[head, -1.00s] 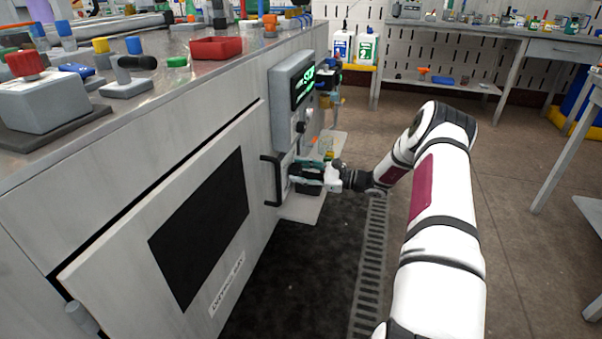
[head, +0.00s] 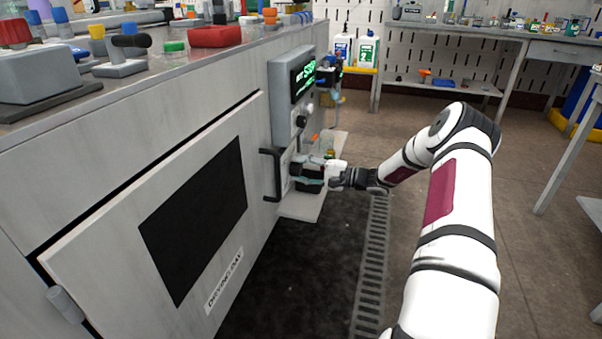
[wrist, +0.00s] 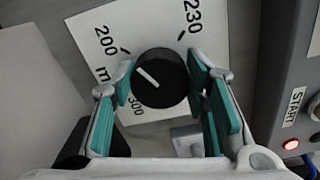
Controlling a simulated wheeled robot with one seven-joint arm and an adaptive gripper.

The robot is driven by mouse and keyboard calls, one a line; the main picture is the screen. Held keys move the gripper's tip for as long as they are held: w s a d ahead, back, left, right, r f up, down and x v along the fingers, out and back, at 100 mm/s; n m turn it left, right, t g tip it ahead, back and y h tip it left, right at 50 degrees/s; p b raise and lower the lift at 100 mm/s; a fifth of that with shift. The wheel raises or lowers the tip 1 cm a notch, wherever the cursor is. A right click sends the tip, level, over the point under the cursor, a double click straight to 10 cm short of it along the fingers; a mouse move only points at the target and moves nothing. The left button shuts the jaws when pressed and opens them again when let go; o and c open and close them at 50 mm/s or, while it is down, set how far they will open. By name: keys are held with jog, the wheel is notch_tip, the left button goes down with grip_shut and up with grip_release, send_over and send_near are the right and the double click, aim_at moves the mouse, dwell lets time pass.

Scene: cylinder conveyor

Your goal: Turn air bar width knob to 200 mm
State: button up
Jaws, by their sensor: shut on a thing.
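The black width knob (wrist: 160,78) sits on a white dial plate (wrist: 84,22) in the wrist view. The plate carries the numbers 200, 230 and 300. A white line on the knob points up-left, roughly toward the tick by 200; exact alignment is hard to tell. My gripper (wrist: 168,95) is shut on the knob, with a teal-padded finger on its left and right sides. In the head view my gripper (head: 312,172) is at the machine's front, below the control box; the knob is hidden there.
A grey control box (head: 283,92) with a green display is above my gripper. The wrist view shows a lit red light (wrist: 290,144) beside the START label at right. A black door handle (head: 270,175) is close to the left of my gripper. Open floor lies to the right.

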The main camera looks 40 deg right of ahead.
jog(key=shift+f+n+b, duration=0.1)
jog(key=shift+n+b, duration=0.4)
jog(key=shift+n, duration=0.9)
jog(key=o, duration=1.1)
jog(key=shift+o, duration=0.2)
jog(key=shift+s+d, duration=0.1)
jog(key=v, duration=1.1)
jog(key=shift+s+d, duration=0.3)
